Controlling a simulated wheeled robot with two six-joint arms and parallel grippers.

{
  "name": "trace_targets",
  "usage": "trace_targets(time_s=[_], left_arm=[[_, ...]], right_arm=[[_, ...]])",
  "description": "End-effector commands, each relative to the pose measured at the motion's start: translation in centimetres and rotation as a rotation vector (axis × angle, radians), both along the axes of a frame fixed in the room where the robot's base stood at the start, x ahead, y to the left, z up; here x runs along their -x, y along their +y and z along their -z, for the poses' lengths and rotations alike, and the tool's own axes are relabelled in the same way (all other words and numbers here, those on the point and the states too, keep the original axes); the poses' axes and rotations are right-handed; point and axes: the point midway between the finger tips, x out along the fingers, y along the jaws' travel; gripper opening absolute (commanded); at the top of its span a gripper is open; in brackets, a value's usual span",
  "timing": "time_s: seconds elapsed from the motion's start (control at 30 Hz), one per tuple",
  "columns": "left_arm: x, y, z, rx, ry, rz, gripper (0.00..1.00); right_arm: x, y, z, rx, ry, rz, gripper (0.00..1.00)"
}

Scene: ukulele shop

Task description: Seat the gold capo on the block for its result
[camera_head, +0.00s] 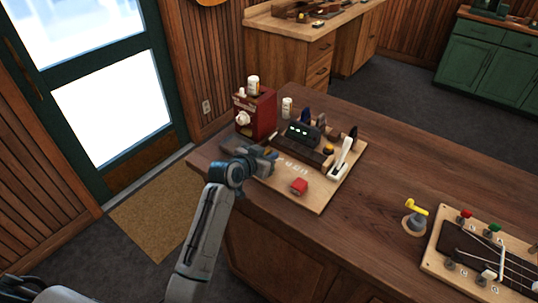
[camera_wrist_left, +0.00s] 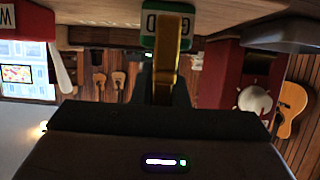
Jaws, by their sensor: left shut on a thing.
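My left gripper (camera_head: 270,160) is at the left part of a light wooden board (camera_head: 312,205) on the counter. In the left wrist view it is shut on a narrow gold piece, the gold capo (camera_wrist_left: 165,62). The capo is in front of a green-framed label (camera_wrist_left: 150,40) and hides some of its letters; I cannot tell whether they touch. The board carries a dark neck-like block (camera_head: 300,153), a dark unit with small lights (camera_head: 303,133) and a white lever (camera_head: 343,158). In the head view the gripper hides the capo. My right gripper is not in view.
A red box (camera_head: 262,115) with a white knob stands behind the gripper. A yellow piece on a round stand (camera_head: 414,222) and a board with a ukulele neck (camera_head: 490,262) are at right. The counter between is clear.

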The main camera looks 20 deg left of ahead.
Motion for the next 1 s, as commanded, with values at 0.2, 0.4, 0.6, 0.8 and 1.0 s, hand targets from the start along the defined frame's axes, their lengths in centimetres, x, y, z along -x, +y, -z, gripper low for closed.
trace_targets(time_s=[0.2,0.4,0.6,0.8,1.0], left_arm=[[0.0,0.0,0.5,0.000,0.000,0.000,0.00],[0.0,0.0,0.9,0.000,0.000,0.000,0.00],[0.0,0.0,1.0,0.000,0.000,0.000,0.22],[0.0,0.0,1.1,0.000,0.000,0.000,0.22],[0.7,0.3,0.5,0.000,0.000,-0.001,0.22]], right_arm=[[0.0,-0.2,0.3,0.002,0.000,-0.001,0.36],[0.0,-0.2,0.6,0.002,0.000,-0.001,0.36],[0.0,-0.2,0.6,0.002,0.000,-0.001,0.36],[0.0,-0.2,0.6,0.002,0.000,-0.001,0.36],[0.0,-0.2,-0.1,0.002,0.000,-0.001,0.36]])
